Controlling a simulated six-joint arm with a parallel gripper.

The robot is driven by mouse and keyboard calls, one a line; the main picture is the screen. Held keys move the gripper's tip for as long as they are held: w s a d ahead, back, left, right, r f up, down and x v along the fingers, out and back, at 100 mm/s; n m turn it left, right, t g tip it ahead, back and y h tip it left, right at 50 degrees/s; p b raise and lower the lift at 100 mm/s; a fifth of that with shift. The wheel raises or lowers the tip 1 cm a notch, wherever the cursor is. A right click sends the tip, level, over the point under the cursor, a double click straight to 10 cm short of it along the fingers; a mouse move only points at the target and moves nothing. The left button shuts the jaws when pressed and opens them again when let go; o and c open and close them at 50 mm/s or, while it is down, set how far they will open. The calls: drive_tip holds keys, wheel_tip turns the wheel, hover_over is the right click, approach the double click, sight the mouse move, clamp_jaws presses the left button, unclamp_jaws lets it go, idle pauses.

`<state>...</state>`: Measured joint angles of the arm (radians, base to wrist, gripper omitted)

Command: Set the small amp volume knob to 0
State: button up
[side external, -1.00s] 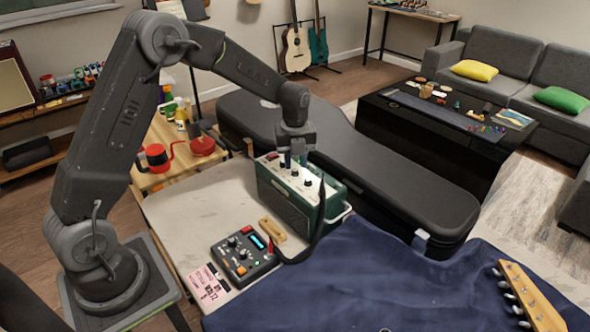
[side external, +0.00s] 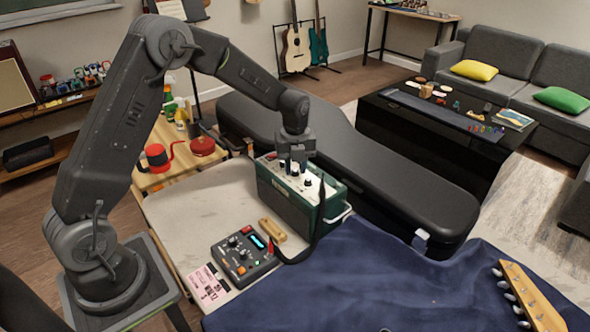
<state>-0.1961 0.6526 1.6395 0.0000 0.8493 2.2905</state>
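The small green amp (side external: 285,208) stands upright on the pale work table, with a light control panel (side external: 285,178) on top carrying several dark knobs. One knob (side external: 308,181) shows clear of the gripper. My gripper (side external: 292,168) points down over the far part of the panel, its fingertips close to the knobs there. It partly hides that part of the panel. I cannot tell whether the fingers touch or hold a knob, nor read any knob's setting or label.
A dark pedal box (side external: 243,257) and a wooden block (side external: 272,230) sit in front of the amp. A black guitar case (side external: 400,187) lies behind, and blue cloth (side external: 370,275) covers the table at right.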

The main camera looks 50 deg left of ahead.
drive_tip(key=shift+f, duration=0.4)
drive_tip(key=shift+r, duration=0.15)
idle(0.4)
drive_tip(key=c, duration=0.4)
drive_tip(key=n, duration=0.6)
drive_tip(key=shift+n, duration=0.3)
drive_tip(key=n, duration=0.5)
drive_tip(key=o, duration=0.4)
